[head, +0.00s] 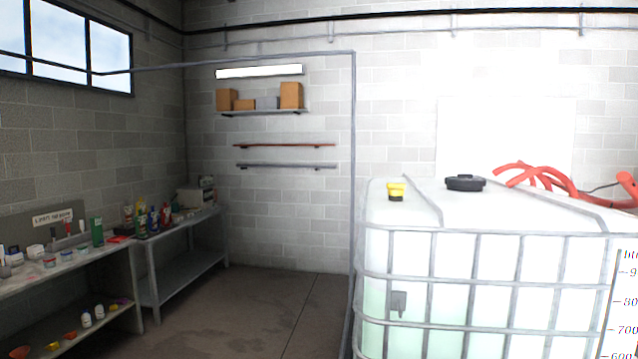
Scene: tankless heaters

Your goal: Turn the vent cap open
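A large white caged liquid tank (420,205) stands at the right of the head view. On its top are a small yellow cap (396,187) with a dark base, near the left corner, and a wide black round lid (465,183) further right. Which of the two is the vent cap, I cannot tell for certain. Whether either is open or closed cannot be seen. Neither of my grippers shows in this view.
Red hoses (540,175) lie on the tank's top at the right. A metal cage (450,279) surrounds the tank. Workbenches with bottles and small containers (187,217) line the left wall. The floor (255,300) between benches and tank is clear.

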